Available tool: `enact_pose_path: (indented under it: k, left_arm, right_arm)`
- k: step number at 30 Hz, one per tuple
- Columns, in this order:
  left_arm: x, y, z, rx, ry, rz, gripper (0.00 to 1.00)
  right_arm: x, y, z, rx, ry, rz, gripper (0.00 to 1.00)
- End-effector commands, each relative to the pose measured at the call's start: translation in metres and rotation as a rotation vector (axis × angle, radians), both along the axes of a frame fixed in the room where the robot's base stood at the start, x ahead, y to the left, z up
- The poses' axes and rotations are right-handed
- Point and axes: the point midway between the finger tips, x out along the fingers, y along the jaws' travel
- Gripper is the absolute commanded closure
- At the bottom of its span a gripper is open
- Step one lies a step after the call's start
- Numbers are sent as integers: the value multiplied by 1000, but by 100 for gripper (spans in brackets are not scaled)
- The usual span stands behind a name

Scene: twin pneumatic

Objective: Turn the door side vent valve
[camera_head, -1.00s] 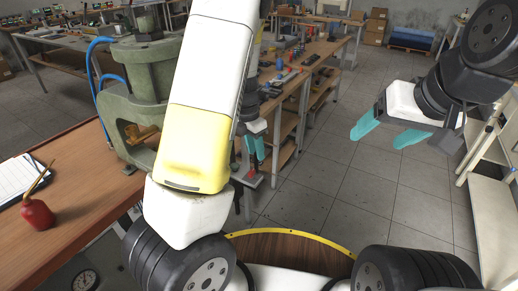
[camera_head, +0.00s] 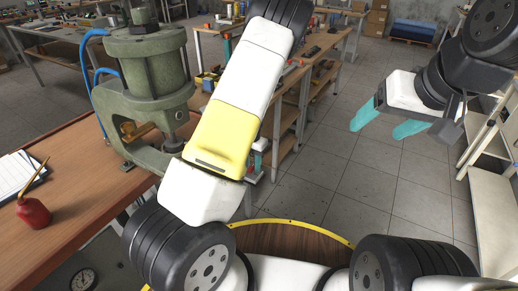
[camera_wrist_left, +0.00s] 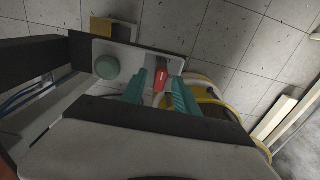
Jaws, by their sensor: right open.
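A red handle (camera_wrist_left: 160,78), likely the vent valve's, stands by a pale grey plate (camera_wrist_left: 122,58) that also bears a round green knob (camera_wrist_left: 106,67). In the left wrist view my left gripper (camera_wrist_left: 159,86) has its two teal fingers on either side of the red handle, apart from each other. Contact with the handle is not clear. In the head view my left gripper (camera_head: 257,164) is mostly hidden behind my own white and yellow arm. My right gripper (camera_head: 388,122) is open and empty, in the air at the right.
A green press (camera_head: 145,85) with blue hoses stands on the wooden bench (camera_head: 100,190) at the left. A red oil can (camera_head: 34,212) and a clipboard (camera_head: 14,172) lie nearer. A pale shelf (camera_head: 492,215) stands at the right. The floor between is clear.

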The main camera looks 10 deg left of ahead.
Motion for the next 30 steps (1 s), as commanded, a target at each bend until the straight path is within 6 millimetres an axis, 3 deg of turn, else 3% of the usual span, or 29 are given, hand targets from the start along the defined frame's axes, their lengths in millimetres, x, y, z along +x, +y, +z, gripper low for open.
enact_pose_path:
  k: [6,12,23,30]
  left_arm:
    - [0,0,-1,0,0,-1,64]
    - [0,0,0,0,0,-1,100]
    - [0,0,0,-1,0,-20,100]
    - [-1,0,0,-1,2,-126,100]
  right_arm:
    - [0,0,0,0,0,0,29]
    - [0,0,0,0,0,0,29]
    - [0,0,0,0,0,0,29]
    - [0,0,0,0,0,0,29]
